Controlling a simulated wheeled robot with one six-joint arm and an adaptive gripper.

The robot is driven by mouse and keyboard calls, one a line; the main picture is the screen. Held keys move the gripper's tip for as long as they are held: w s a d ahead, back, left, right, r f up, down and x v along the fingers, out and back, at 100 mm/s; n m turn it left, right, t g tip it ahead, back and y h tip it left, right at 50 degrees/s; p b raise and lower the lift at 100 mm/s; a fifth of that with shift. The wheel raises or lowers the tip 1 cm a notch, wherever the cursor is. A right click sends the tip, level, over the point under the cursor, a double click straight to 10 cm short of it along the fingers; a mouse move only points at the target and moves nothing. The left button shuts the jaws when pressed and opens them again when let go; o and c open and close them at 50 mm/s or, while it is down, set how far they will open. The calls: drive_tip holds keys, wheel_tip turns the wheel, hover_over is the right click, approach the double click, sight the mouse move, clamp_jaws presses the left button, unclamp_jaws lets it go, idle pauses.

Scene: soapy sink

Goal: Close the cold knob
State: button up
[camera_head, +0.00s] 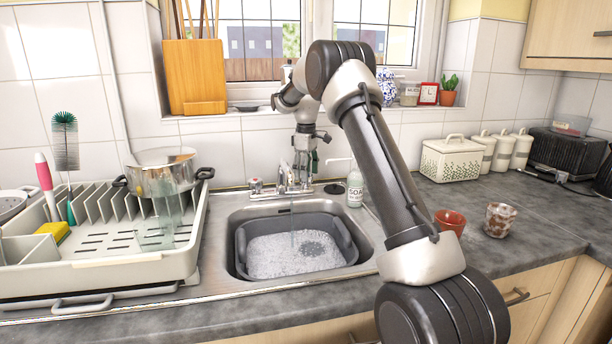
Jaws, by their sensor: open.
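My gripper (304,168) hangs fingers down over the tap at the back of the sink. It is open. The tap (284,180) is metal, and a thin stream of water (292,222) appears to run from it. A metal knob (256,185) with a reddish mark stands on the left side of the tap. The cold knob cannot be made out clearly; the right side of the tap is partly covered by my gripper. I cannot tell whether the fingers touch anything.
A grey basin (240,262) with foamy water sits in the metal sink (228,222). A soap bottle (355,188) stands close on the right of my gripper. A dish rack (110,270) holding a pot (162,180) is at left. A red cup (450,222) and a speckled cup (499,220) stand at right.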

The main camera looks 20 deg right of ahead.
drive_tip(key=shift+f, duration=0.6)
drive_tip(key=shift+c, duration=0.5)
drive_tip(key=c, duration=0.9)
drive_tip(key=shift+c, duration=0.2)
drive_tip(key=shift+m, duration=0.3)
drive_tip(key=m, duration=0.3)
drive_tip(key=shift+m, duration=1.7)
